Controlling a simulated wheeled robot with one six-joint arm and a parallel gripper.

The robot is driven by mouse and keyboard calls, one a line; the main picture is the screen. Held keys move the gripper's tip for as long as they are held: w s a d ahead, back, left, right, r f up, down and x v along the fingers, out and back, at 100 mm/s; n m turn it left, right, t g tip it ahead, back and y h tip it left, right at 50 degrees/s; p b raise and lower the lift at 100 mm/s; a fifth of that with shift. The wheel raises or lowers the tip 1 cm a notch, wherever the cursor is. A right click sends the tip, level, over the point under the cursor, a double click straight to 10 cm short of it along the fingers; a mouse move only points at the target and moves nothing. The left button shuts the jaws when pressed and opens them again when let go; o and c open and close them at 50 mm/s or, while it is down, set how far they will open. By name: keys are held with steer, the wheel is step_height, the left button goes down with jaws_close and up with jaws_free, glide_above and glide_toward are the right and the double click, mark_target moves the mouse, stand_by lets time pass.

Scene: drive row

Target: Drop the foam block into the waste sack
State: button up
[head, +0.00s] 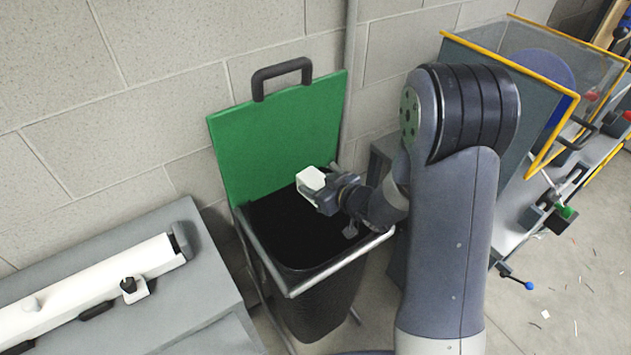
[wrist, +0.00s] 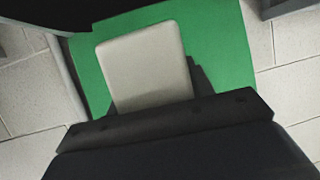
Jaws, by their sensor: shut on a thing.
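The foam block (head: 311,179) is a small white block. My gripper (head: 318,191) is shut on it and holds it above the open mouth of the waste sack, apart from the sack as far as I can tell. In the wrist view the foam block (wrist: 147,66) sticks out beyond the dark jaws (wrist: 155,108), with the green lid behind it. The waste sack (head: 325,298) is black and hangs in a metal frame. Its inside is dark, and my arm hides part of its right rim.
The green lid (head: 285,137) with a black handle stands raised against the block wall. A grey bench (head: 190,300) with a long white part is at the left. A machine with a yellow-edged guard (head: 535,90) stands at the right. Scraps lie on the floor.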

step_height(320, 180, down, 4)
steer(key=shift+r+b, duration=0.2)
steer(key=shift+b, duration=0.8)
steer(key=o, duration=1)
steer(key=v, duration=1.1)
steer(key=shift+a+f, duration=0.1)
